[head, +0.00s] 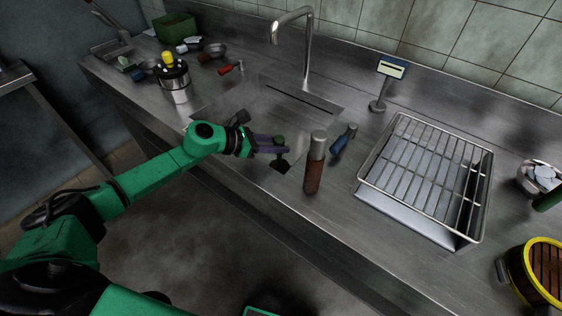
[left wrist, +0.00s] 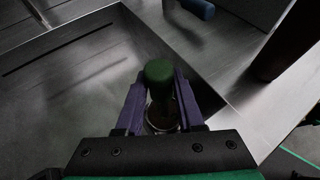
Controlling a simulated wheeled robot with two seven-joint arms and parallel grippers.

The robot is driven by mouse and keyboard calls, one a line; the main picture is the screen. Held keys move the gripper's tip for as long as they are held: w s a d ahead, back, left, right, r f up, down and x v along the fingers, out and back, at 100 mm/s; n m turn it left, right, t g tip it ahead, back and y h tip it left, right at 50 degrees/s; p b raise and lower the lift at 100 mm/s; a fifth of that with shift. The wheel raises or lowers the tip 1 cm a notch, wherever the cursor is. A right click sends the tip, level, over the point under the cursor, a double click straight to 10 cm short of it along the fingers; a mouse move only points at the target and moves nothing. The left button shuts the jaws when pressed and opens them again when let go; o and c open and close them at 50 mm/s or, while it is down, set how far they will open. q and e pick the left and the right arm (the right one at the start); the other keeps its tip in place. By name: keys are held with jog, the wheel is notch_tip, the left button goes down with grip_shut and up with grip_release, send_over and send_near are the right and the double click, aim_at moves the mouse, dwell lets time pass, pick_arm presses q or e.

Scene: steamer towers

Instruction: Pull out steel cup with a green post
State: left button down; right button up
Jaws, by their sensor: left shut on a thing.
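My left gripper (head: 268,146) reaches in from the left over the front right part of the sink. Its purple fingers are shut on the steel cup with a green post. The green post (left wrist: 158,75) stands up between the fingers in the left wrist view, and its top (head: 279,140) shows in the head view. The steel body (left wrist: 162,116) is mostly hidden between the fingers; its dark lower part (head: 280,162) shows below them in the head view. I cannot tell whether it touches the sink floor. My right gripper is not in view.
A brown cylinder with a grey top (head: 314,168) and a blue-handled item (head: 340,142) stand close right of the sink. The tap (head: 306,50) rises behind it. A wire rack (head: 400,180) lies further right. A steel pot with a yellow knob (head: 174,82) stands left.

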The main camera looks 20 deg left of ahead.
pick_arm(q)
jog(key=shift+r+p, duration=0.45)
jog(key=shift+r, duration=0.3)
dwell(0.5)
jog(key=shift+r, duration=0.35)
dwell(0.3)
